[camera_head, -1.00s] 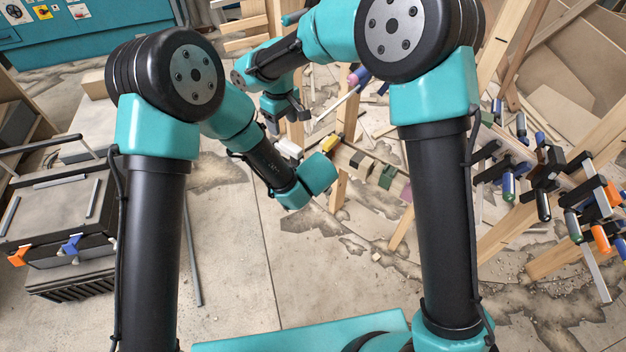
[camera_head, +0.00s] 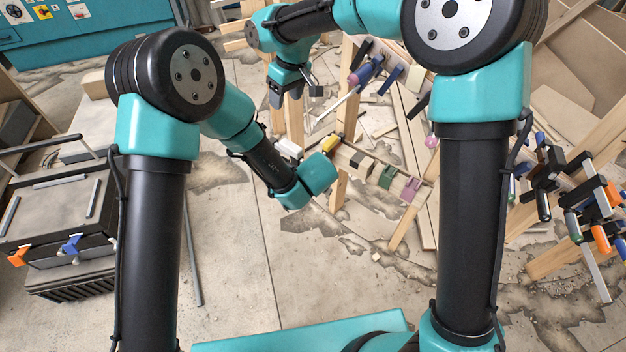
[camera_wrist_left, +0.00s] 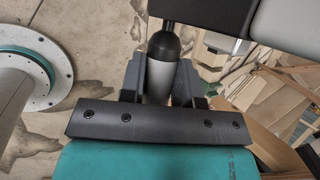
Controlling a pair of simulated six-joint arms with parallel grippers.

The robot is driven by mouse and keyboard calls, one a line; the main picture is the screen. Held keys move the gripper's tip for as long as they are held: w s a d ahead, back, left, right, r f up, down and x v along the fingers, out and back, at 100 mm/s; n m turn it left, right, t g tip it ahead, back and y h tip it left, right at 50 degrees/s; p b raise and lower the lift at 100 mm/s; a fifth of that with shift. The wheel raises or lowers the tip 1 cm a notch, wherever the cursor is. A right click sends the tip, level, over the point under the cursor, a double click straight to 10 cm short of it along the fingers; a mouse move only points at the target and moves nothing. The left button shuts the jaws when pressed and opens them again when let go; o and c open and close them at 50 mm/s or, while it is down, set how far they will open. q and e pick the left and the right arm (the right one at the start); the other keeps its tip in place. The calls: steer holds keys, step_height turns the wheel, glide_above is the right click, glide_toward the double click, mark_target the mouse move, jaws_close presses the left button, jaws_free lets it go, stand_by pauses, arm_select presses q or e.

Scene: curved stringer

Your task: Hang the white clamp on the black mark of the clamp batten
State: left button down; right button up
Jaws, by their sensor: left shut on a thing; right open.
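My left gripper (camera_wrist_left: 160,82) is shut on the pale grey-white handle of the white clamp (camera_wrist_left: 158,88); a black collar sits above the handle. My right gripper (camera_head: 296,92) is open and empty, pointing down beyond the batten. Whether the clamp touches the batten cannot be told.
Clamps with blue (camera_head: 368,70) and pink (camera_head: 432,141) handles hang on wood behind my right arm. More clamps, some with orange handles (camera_head: 600,238), hang on a rack at right. A dark case (camera_head: 70,240) stands at left.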

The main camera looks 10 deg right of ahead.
steer(key=d+r+m+t+y, duration=0.1)
steer(key=d+r+t+y, duration=0.4)
steer(key=r, duration=0.6)
steer(key=d+r+m+t+y, duration=0.2)
steer(key=d+r, duration=0.4)
steer(key=r, duration=0.6)
steer(key=s+d+f+m+t+h, duration=0.2)
steer(key=s+d+f+m, duration=0.1)
steer(key=d, duration=0.5)
steer(key=s+d+f+m+t+h, duration=0.1)
steer(key=s+d+f+m, duration=0.25)
steer(key=d, duration=0.45)
steer(key=s+d+f+m+t+h, duration=0.1)
steer(key=s+d+f+m+h, duration=0.55)
steer(key=s+d, duration=0.65)
steer(key=s+a+f+n+g+y, duration=0.1)
steer(key=s+a+f+n+g, duration=0.15)
steer(key=f, duration=0.85)
steer(key=s+a+f+n+g+y, duration=0.1)
steer(key=s+a+f+g, duration=0.15)
steer(key=f, duration=0.85)
steer(key=s+a+f+n+g, duration=0.1)
steer(key=s+f+n+g, duration=0.15)
steer(key=f, duration=0.85)
steer(key=a+f+g+y, duration=0.2)
steer(key=a+f+g, duration=0.1)
steer(key=a+f, duration=1.2)
steer(key=shift+s+a+f+n, duration=0.2)
steer(key=shift+a+f+n, duration=0.15)
steer(key=shift+a, duration=0.1)
